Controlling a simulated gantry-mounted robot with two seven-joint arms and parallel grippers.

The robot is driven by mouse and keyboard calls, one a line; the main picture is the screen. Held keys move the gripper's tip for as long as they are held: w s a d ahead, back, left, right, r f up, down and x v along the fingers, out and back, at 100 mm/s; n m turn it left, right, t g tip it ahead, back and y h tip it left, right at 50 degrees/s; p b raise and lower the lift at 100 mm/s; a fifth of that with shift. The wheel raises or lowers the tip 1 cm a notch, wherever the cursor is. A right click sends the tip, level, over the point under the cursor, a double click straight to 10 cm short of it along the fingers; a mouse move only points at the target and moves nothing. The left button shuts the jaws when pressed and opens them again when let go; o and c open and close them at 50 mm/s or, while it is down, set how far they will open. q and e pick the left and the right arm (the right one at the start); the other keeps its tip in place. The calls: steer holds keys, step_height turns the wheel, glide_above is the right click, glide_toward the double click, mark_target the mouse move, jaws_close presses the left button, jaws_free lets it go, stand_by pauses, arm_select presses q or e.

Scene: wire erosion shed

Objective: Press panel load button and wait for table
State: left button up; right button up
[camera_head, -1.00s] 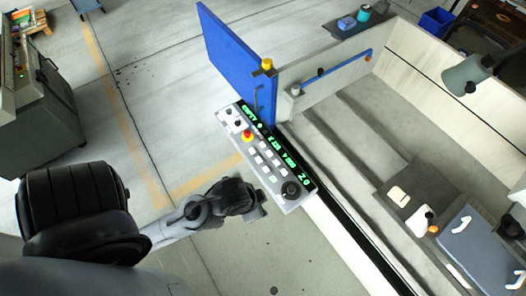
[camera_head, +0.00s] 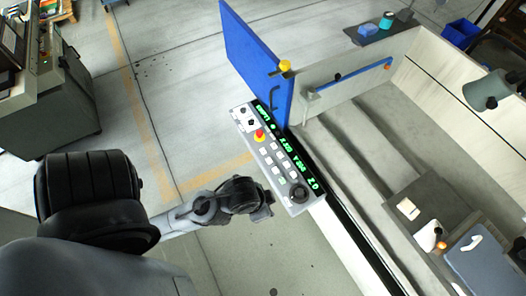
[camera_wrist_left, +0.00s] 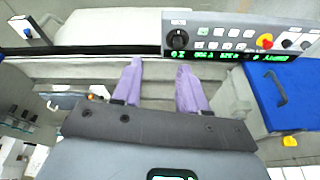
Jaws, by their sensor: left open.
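The control panel (camera_head: 268,158) is a slanted grey box with pale buttons, a red stop knob (camera_head: 260,135) on yellow, a black dial (camera_head: 299,194) and a green-lit display. My left gripper (camera_head: 266,203) is beside the panel's lower end, near the dial; I cannot tell whether it touches. In the left wrist view its two purple fingers (camera_wrist_left: 160,88) are apart with nothing between them, and the panel (camera_wrist_left: 214,32) lies beyond, up and right. A grey block (camera_head: 425,212) with a white plate sits inside the machine tank. My right gripper is not in view.
The blue door (camera_head: 257,62) stands upright at the panel's far end. The pale tank wall (camera_head: 480,110) and a grey cylinder (camera_head: 484,91) are at the right. A grey cabinet (camera_head: 55,112) stands at the far left. The floor between is open.

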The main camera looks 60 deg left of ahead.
arm_select(q)
jaws_close()
stand_by(1.7)
